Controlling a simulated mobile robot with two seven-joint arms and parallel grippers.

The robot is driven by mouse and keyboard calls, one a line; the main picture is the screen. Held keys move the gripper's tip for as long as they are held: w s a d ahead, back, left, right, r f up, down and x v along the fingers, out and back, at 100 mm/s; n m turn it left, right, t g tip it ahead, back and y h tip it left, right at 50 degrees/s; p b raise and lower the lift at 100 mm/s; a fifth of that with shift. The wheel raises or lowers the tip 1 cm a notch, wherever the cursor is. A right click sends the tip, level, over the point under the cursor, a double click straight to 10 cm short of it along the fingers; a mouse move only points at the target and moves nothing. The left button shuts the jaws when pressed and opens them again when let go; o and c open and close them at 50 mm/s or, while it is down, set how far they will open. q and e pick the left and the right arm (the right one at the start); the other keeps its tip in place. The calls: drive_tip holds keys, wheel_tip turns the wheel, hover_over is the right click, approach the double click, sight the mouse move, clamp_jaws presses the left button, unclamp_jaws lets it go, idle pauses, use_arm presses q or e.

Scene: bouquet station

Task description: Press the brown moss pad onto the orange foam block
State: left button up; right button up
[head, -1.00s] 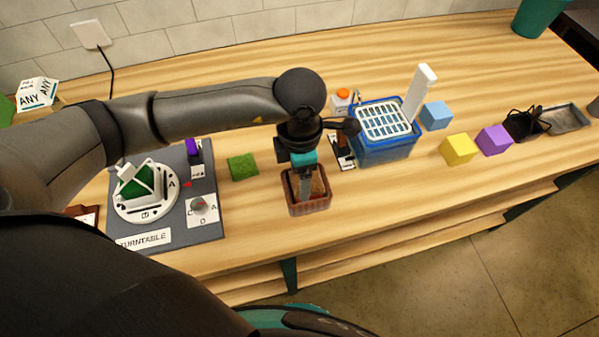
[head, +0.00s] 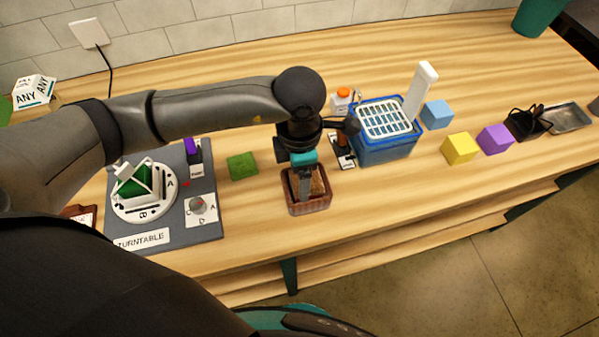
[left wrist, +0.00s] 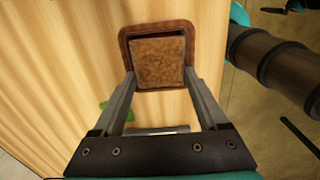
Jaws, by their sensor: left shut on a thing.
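The brown moss pad (left wrist: 158,61) is a square, speckled brown piece in the left wrist view, between the two fingers of my left gripper (left wrist: 160,78). It lies within the rim of a reddish-brown basket (left wrist: 129,49). In the head view my left gripper (head: 305,197) points down into this basket (head: 312,207), shut on the pad, whose brown top shows beside the fingers. I cannot tell whether the pad rests on the basket's bottom. I cannot make out an orange foam block. My right gripper is not in view.
A green moss square (head: 242,166) lies left of the basket, beside the grey turntable board (head: 206,228). A blue crate (head: 384,152) stands to the right, then blue (head: 437,114), yellow (head: 458,148) and purple (head: 495,138) blocks. The table front is clear.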

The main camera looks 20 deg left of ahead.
use_arm(q)
drive_tip(key=o, duration=1.2)
drive_tip(key=shift+r+p, duration=2)
drive_tip(key=shift+r, duration=1.05)
drive_tip(key=shift+f, duration=0.1)
